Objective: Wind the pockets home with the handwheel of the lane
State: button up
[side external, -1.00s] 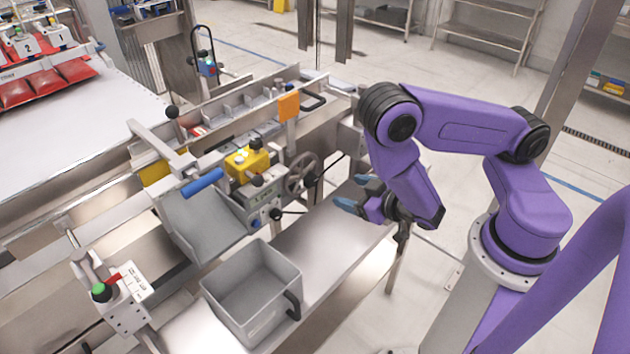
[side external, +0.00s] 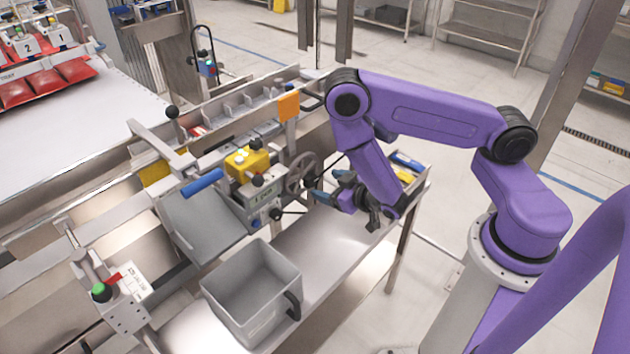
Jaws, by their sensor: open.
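The handwheel (side external: 299,172) is a dark spoked wheel on the lane's front, right of the yellow block (side external: 246,163). The pockets (side external: 237,106) appear to be the grey divided compartments along the lane behind it. My gripper (side external: 330,187) has blue-tipped fingers, is open and empty, and points left towards the handwheel. It is just right of the wheel and slightly lower in the picture. I see no contact with the wheel, though the exact gap cannot be told from this angle.
A grey bin (side external: 252,291) stands on the steel shelf (side external: 335,237) below. An orange plate (side external: 288,106) rises behind the wheel. A black-knobbed lever (side external: 276,213) sticks out below it. A small tray (side external: 408,166) lies at the shelf's right end.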

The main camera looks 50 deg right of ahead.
aim_at(313, 181)
jog(key=shift+x, duration=3.15)
jog(key=c, duration=1.1)
